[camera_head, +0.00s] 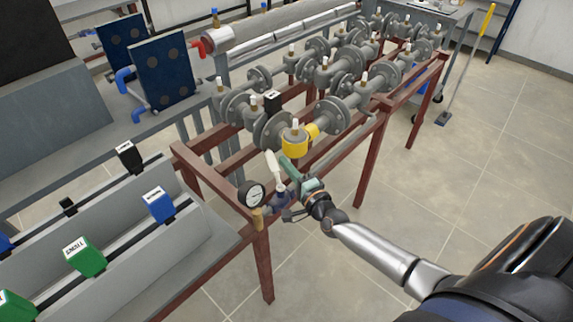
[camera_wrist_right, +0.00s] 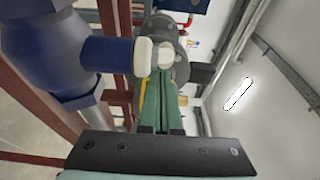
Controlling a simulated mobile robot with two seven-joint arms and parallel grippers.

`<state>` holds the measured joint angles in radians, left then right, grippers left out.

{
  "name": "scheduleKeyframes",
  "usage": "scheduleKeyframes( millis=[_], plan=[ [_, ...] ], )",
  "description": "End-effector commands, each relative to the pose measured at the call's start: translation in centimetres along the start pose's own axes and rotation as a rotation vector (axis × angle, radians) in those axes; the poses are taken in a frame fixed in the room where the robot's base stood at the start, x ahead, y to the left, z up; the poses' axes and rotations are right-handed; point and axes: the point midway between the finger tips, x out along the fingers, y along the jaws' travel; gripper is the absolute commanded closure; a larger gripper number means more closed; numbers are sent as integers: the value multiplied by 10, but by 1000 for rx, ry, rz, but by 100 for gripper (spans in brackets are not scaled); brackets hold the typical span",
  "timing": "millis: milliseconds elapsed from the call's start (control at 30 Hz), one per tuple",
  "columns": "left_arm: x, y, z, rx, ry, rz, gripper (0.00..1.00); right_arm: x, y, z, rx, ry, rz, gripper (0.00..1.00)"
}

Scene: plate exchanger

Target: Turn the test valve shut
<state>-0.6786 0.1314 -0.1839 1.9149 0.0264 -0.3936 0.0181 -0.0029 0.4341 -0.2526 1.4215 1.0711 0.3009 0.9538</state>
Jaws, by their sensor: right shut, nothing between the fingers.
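The test valve has a dark blue body (camera_head: 281,196) and a white lever (camera_head: 272,166) that points up and slightly left. In the right wrist view the blue body (camera_wrist_right: 50,48) fills the upper left, with the white lever (camera_wrist_right: 144,57) seen near its end at the blue stem. My right gripper (camera_head: 285,160) is shut and empty, its green fingers just right of the lever. In the wrist view the fingertips (camera_wrist_right: 162,72) overlap the lever's lower right edge; I cannot tell whether they touch it. My left gripper is not in view.
A round pressure gauge (camera_head: 255,195) stands just left of the valve. A yellow-collared pipe fitting (camera_head: 295,143) and grey flanged pipes (camera_head: 340,115) lie behind it on a red-brown frame (camera_head: 371,160). The tiled floor to the right is open.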

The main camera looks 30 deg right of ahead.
Motion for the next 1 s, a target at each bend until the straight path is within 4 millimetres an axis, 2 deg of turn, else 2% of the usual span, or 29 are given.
scheduleKeyframes(
  millis=[1000],
  plan=[
    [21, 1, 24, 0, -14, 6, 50, 6, 1, 9, 1, -143, 0, 100]
  ],
)
